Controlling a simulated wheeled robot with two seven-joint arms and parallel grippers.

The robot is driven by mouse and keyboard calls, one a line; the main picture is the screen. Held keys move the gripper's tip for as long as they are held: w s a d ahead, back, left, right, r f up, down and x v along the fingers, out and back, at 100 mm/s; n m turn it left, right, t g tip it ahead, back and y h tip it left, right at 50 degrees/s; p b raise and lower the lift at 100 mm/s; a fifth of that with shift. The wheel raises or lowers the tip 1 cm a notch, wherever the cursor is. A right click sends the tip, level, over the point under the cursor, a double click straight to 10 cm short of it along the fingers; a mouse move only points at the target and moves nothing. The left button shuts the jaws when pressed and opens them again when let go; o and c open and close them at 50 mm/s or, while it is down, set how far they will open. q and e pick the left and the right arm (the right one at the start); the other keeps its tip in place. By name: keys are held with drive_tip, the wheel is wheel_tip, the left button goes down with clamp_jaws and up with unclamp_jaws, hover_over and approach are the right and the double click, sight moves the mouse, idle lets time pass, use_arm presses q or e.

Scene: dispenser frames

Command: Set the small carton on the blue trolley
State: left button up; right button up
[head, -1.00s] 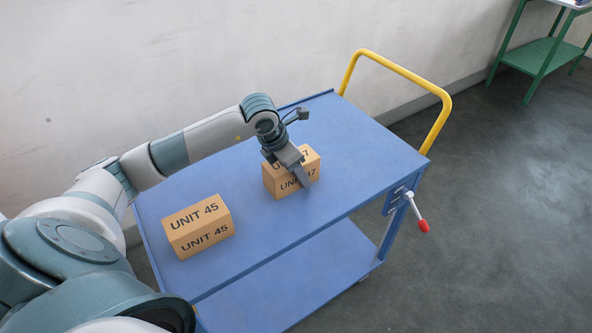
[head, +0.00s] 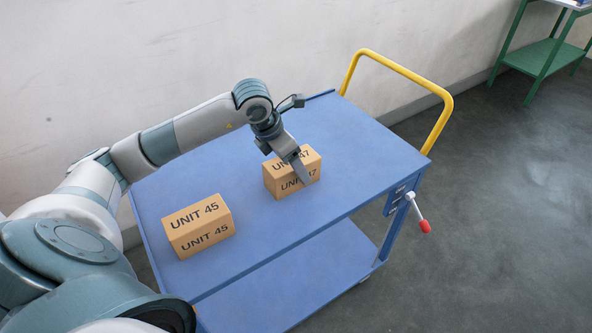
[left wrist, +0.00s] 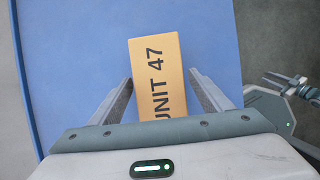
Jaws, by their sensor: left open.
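The small carton (head: 279,183), marked UNIT 47, rests on the top of the blue trolley (head: 357,143). A larger carton (head: 198,228), marked UNIT 45, sits on the same top to its left. My left gripper (head: 301,169) is at the UNIT 47 carton, with one finger in front of its near face. In the left wrist view the same carton (left wrist: 160,62) lies between the two open fingers (left wrist: 160,97), with a gap at each side.
The trolley has a yellow handle (head: 402,72) at its far right end, a red-tipped lever (head: 419,214) on its side and a lower shelf (head: 300,290). A green stand (head: 540,55) is at the upper right. Bare trolley top lies right of the cartons.

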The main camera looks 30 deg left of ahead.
use_arm(q)
drive_tip(key=b+v, duration=0.1)
drive_tip(key=v, duration=0.6)
drive_tip(key=shift+s+r, duration=0.25)
drive_tip(key=shift+r, duration=0.35)
use_arm(e)
drive_tip(key=shift+s+d+f+g, duration=0.15)
drive_tip(key=shift+d+f+g, duration=0.15)
drive_tip(key=shift+d+g, duration=0.3)
drive_tip(key=shift+s, duration=0.1)
use_arm(q)
drive_tip(key=shift+f, duration=0.1)
